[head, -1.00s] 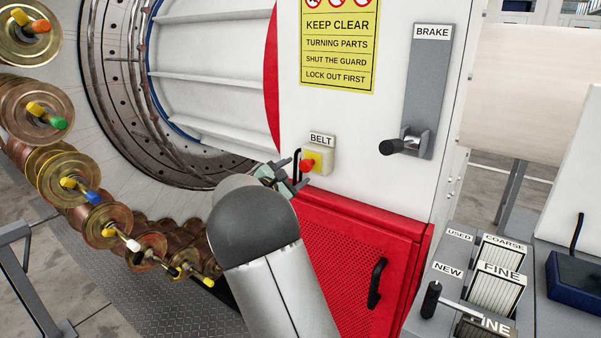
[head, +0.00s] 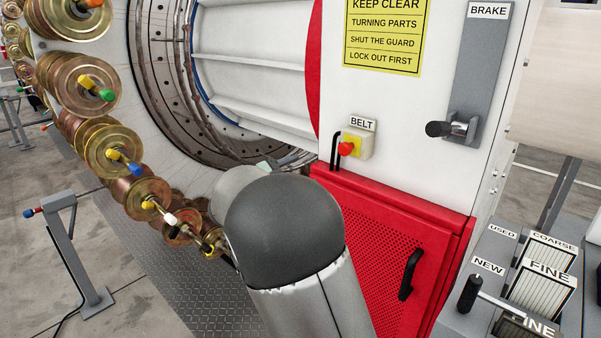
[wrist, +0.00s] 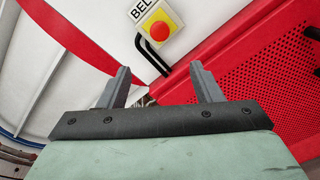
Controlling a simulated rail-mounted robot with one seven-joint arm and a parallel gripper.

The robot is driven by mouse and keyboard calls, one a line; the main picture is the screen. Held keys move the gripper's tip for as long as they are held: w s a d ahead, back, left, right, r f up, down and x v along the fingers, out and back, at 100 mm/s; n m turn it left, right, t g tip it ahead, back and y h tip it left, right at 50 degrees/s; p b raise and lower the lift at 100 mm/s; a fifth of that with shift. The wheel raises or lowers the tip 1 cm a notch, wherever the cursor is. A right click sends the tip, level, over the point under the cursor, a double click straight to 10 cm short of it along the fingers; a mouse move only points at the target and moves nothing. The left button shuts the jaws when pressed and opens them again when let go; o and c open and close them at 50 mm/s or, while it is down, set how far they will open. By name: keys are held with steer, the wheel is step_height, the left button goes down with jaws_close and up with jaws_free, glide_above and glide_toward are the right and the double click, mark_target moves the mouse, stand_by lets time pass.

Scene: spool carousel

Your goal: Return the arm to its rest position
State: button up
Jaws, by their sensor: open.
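My gripper (wrist: 160,88) shows in the wrist view with its two grey fingers spread apart and nothing between them. It points toward the white panel and the red guard. In the head view my own arm hides most of the gripper. The BELT box with its red button (head: 346,149) is on the white panel, above and right of my arm. The same button (wrist: 157,29) shows beyond the fingertips in the wrist view, apart from them.
The red perforated guard (head: 385,265) with a black handle (head: 410,275) stands right of my arm. The brake lever (head: 455,129) is on the panel above. Brass spools (head: 113,150) line the carousel at left. A filter rack (head: 490,268) is at lower right.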

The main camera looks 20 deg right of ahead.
steer(key=s+d+f+m+g+y, duration=0.2)
steer(key=s+f+m+g+y, duration=0.25)
steer(key=s, duration=0.55)
steer(key=s+d+f+m+g+y, duration=0.35)
steer(key=s+f, duration=0.25)
steer(key=s, duration=0.5)
steer(key=s+a+f+m+y, duration=0.3)
steer(key=s+a+m, duration=0.1)
steer(key=s, duration=0.4)
steer(key=s+a+f+m+y, duration=0.2)
steer(key=s+a+m+y, duration=0.2)
steer(key=s+a, duration=0.3)
steer(key=shift+s+f+g+y, duration=0.3)
steer(key=shift+s+f+g, duration=0.1)
steer(key=shift+s, duration=0.25)
step_height(320, 180, down, 17)
steer(key=b, duration=1.5)
steer(key=shift+d+g, duration=0.3)
